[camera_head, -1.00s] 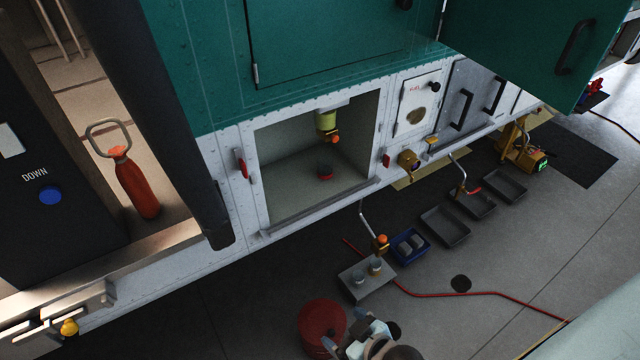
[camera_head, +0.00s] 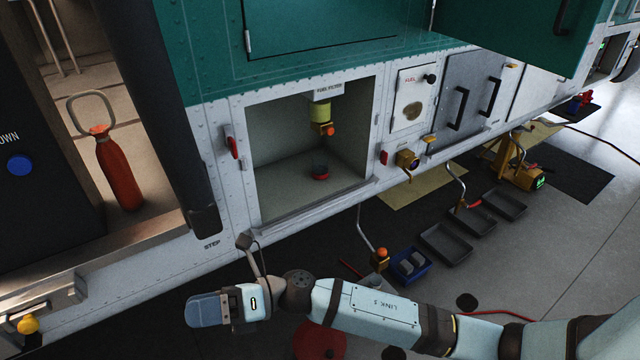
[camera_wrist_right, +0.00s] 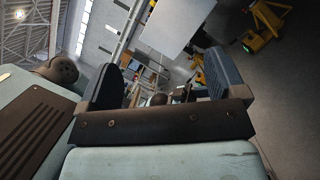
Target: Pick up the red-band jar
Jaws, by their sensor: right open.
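A small dark round thing with red on it (camera_head: 320,172) sits on the floor of the open fuel filter bay. I cannot tell whether it is the red-band jar. The grey tray (camera_head: 376,281) on the hangar floor is mostly hidden behind my right arm, and the small containers on it cannot be made out. My right gripper (camera_head: 208,309) is in front of and below the bay, to its left, apart from it. In the right wrist view the gripper (camera_wrist_right: 165,82) is open, with nothing between its fingers. My left gripper is out of view.
A yellow-green filter (camera_head: 320,112) with an orange knob hangs in the bay. A blue bin (camera_head: 410,266) and several dark trays (camera_head: 446,243) stand on the floor. A red drum (camera_head: 320,341) is below my arm. A red extinguisher (camera_head: 119,174) stands at left.

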